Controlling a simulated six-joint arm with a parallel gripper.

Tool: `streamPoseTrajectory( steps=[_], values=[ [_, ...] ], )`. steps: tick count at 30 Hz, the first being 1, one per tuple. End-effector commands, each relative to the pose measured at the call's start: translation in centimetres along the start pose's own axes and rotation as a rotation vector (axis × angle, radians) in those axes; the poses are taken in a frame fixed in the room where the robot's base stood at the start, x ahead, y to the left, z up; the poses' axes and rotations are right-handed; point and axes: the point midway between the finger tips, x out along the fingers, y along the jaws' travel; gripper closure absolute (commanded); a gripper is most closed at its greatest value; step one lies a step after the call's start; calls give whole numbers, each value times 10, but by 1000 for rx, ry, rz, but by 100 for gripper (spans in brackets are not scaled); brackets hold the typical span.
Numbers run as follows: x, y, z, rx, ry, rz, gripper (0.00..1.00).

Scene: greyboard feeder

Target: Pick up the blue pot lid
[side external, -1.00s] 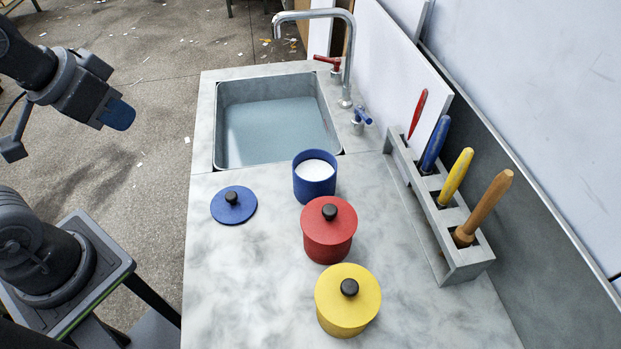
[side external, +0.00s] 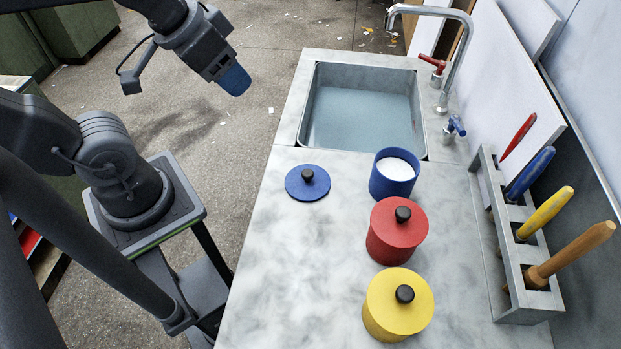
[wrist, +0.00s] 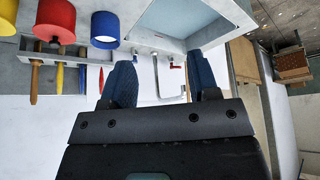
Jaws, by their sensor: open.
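The blue pot lid (side external: 307,184) is a flat blue disc with a black knob. It lies on the marble counter, left of the open blue pot (side external: 395,174), which has white contents. My gripper (side external: 236,80) is up and left of the sink in the side view, apart from the lid and off the counter's edge. In the wrist view my gripper (wrist: 166,84) shows two blue fingers spread apart with nothing between them. The blue pot also shows at the top of the wrist view (wrist: 105,30); I cannot make out the lid there.
A red lidded pot (side external: 397,232) and a yellow lidded pot (side external: 398,305) stand in front of the blue pot. A sink (side external: 362,108) with a tall tap (side external: 462,50) lies behind. A grey rack (side external: 512,262) holds several handled tools at right. The counter's left front (side external: 290,270) is clear.

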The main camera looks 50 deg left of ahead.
Motion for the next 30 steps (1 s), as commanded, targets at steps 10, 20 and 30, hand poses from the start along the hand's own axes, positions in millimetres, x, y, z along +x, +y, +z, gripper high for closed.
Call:
streamPoseTrajectory(
  steps=[10,20,30],
  values=[
    [14,9,-13,-123,-86,11,45],
    [84,51,-42,-566,-369,-86,45],
    [127,72,-41,-768,-468,-194,45]
  ],
)
